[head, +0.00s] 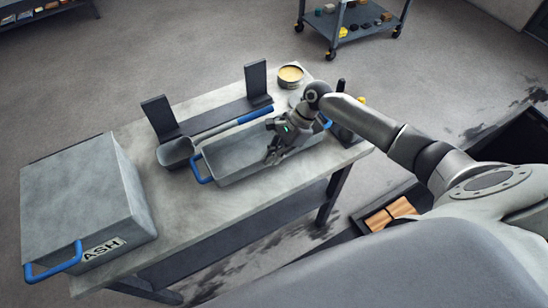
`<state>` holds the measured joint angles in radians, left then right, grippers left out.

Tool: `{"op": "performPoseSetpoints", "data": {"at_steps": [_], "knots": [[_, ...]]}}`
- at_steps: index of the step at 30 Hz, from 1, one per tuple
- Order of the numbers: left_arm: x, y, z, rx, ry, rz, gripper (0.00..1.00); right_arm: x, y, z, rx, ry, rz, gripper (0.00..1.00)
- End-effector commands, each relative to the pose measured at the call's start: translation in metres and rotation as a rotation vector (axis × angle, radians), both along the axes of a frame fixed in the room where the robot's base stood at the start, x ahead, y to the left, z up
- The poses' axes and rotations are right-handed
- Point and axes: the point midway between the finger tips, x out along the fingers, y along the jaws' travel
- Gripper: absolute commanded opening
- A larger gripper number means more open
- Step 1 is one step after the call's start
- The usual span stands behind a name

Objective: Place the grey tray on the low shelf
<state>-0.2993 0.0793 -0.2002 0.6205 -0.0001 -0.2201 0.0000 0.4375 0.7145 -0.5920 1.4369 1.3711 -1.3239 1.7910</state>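The grey tray (235,168) is a long, shallow metal tray with a blue handle at each end. It lies on the workbench top (172,208), near the front edge. My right gripper (272,157) points down at the tray, over its middle to right part. The fingers look small and dark against the tray, and whether they touch or grip it I cannot tell. My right arm hides part of the tray's right end. A low shelf (240,230) runs under the bench top, and its visible part looks bare. My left gripper is not in view.
A large grey ash box (80,190) with a blue handle fills the bench's left end. Behind the tray are a blue-handled scoop (178,152), a dark two-upright stand (160,117) and a round tin (290,75). A wheeled cart (350,28) stands farther back.

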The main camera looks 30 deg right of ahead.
Motion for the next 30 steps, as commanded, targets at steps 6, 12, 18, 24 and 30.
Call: {"op": "performPoseSetpoints", "data": {"at_steps": [6, 12, 18, 24, 30], "knots": [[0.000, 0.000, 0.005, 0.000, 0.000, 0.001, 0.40, 0.000, 0.000, -0.015, 0.002, -0.003, 0.001, 0.00], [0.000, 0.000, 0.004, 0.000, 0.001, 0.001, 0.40, 0.000, 0.000, -0.015, 0.002, -0.003, 0.001, 0.00], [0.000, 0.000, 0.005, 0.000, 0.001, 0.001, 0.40, -0.001, 0.000, -0.020, 0.000, 0.001, 0.000, 0.06], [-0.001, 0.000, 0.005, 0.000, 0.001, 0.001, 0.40, -0.001, 0.000, -0.020, -0.001, 0.001, 0.001, 0.27], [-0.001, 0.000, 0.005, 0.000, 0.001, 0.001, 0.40, -0.001, 0.000, -0.020, -0.001, 0.001, 0.001, 0.27]]}}
